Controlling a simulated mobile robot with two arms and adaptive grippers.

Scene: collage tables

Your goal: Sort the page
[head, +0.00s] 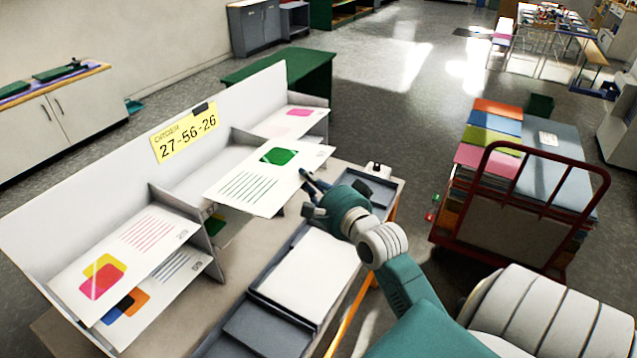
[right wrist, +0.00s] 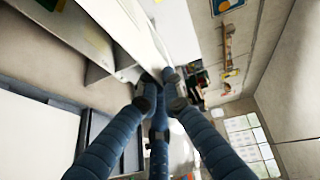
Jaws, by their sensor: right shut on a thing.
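My right gripper (head: 308,188) is shut on the right edge of a white page (head: 240,187) with a green shape and dark green text lines. The page is about level, in front of the middle of the grey sorter (head: 225,110); I cannot tell whether it touches a shelf. In the right wrist view the fingers (right wrist: 158,88) close together at the sorter, and the page is hard to make out. A page with pink and yellow shapes (head: 135,247) and one with blue and orange shapes (head: 168,285) lie on the left shelves. My left gripper is out of view.
A page with a pink shape (head: 310,121) lies on the far right shelf. A yellow sign (head: 183,134) reads 27-56-26. A dark tray (head: 262,328) and white paper stack (head: 310,272) sit in front. A red-framed cart (head: 500,205) of coloured paper stands right.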

